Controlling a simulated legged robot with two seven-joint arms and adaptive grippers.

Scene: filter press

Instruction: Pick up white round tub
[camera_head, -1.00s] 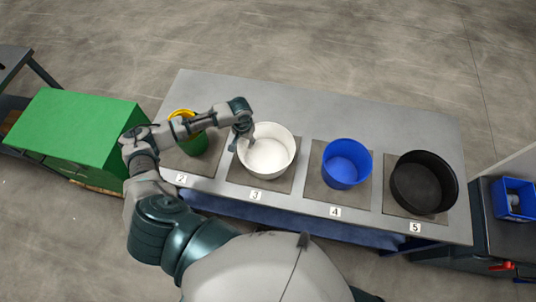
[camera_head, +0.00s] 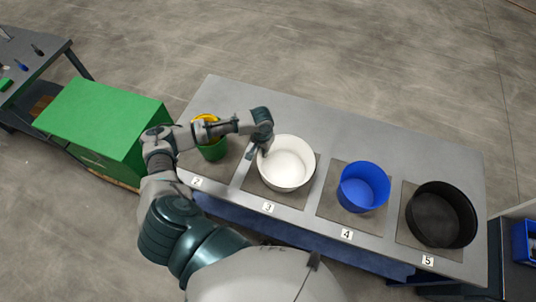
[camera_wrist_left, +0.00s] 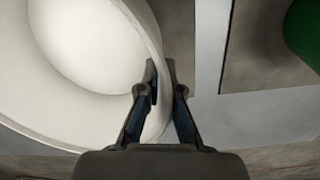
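The white round tub (camera_head: 287,166) stands upright on the grey mat marked 3, on the grey table (camera_head: 330,118). My left gripper (camera_head: 262,150) is at the tub's left rim in the head view. In the left wrist view the tub (camera_wrist_left: 95,45) fills the upper left. There, my left gripper (camera_wrist_left: 161,72) has one finger inside the tub and the other outside, with the wall between them. The fingertips are close together and appear closed on the wall. My right gripper is not in view.
A green bucket (camera_head: 213,151) with yellow inside stands left of the tub. A blue bucket (camera_head: 362,188) and a black tub (camera_head: 441,215) stand to its right. A green cabinet (camera_head: 100,118) is left of the table. The table's back strip is clear.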

